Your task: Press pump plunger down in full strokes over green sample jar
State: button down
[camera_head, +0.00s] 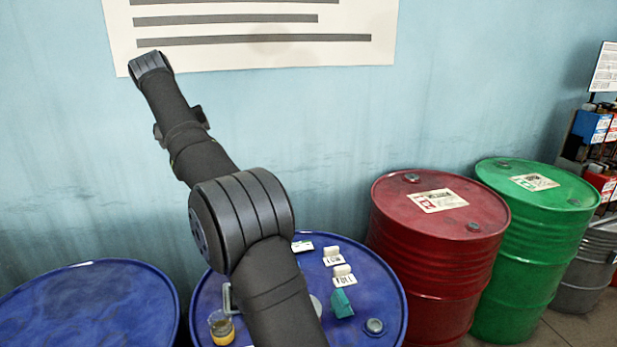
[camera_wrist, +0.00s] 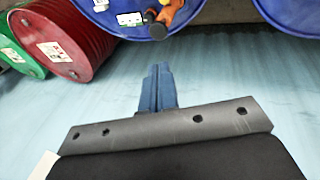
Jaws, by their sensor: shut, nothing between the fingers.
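My gripper (camera_wrist: 158,72) shows in the wrist view with its blue fingers together and nothing between them. It is in front of the pale blue wall, apart from the drums. An orange and black object (camera_wrist: 172,14) stands at the blue drum near the top of the wrist view; I cannot tell if it is the pump. In the head view, a glass jar with amber liquid (camera_head: 221,328) stands on the middle blue drum (camera_head: 385,290). A grey handle-like piece (camera_head: 227,298) is beside it.
The wall sign (camera_head: 250,55) is behind my arm.

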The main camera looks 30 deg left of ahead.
jog(key=d+f+t+y, duration=0.2)
jog(key=d+y, duration=0.5)
jog(key=d, duration=0.1)
jog(key=shift+f+m+t+y, duration=0.3)
jog(key=shift+f+m, duration=0.1)
jog(key=shift+w, duration=0.1)
dwell(0.4)
jog(key=x, duration=0.4)
jog(key=f+x, duration=0.1)
jog(key=x, duration=0.3)
jog(key=s+d+x, duration=0.1)
jog(key=x, duration=0.3)
jog(key=shift+f, duration=0.85)
